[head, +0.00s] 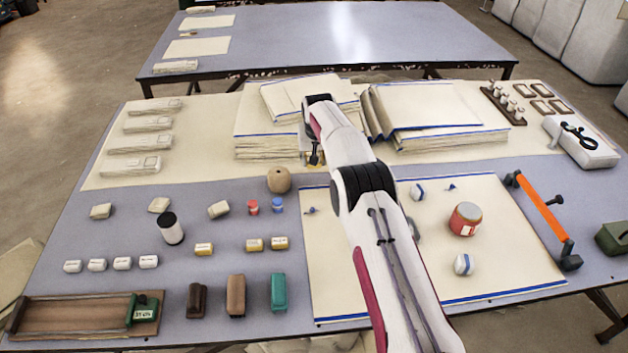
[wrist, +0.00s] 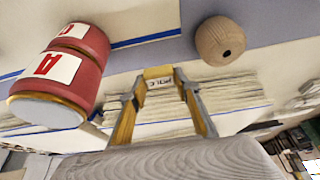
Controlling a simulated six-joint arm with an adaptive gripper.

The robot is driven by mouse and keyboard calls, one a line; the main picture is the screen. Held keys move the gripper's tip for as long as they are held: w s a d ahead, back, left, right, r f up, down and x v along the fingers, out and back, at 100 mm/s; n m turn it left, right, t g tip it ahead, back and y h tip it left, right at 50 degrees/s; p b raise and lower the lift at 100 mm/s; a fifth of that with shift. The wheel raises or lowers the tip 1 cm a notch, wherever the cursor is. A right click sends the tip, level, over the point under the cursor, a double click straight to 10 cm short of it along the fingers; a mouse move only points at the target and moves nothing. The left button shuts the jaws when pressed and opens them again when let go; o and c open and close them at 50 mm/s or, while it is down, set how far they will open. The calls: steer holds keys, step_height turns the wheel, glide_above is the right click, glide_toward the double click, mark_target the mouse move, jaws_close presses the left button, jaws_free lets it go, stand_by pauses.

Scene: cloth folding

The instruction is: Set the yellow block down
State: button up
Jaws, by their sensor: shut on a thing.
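My gripper (wrist: 160,84) is shut on a small yellow block (wrist: 158,71) with dark lettering on its pale face, held between the two fingertips in the wrist view. In the head view my gripper (head: 315,155) is at the front of the folded cloth stacks, near the middle of the table. The block is mostly hidden there by my arm. In the wrist view the cloth stacks show behind the fingers. Whether the block touches the table or a cloth cannot be told.
A wooden ball (head: 279,180) sits just left of my gripper. Folded cloth stacks (head: 267,148) stand on the left and more (head: 440,115) on the right. Several small yellow blocks (head: 254,245) and other blocks lie at left. A red jar (head: 465,219) stands on the cream cloth (head: 520,265).

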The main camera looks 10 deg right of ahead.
mark_target(314, 168)
steer(key=shift+f, duration=1.5)
steer(key=shift+f, duration=1.95)
steer(key=shift+f, duration=0.4)
steer(key=o, duration=0.9)
steer(key=shift+r, duration=0.15)
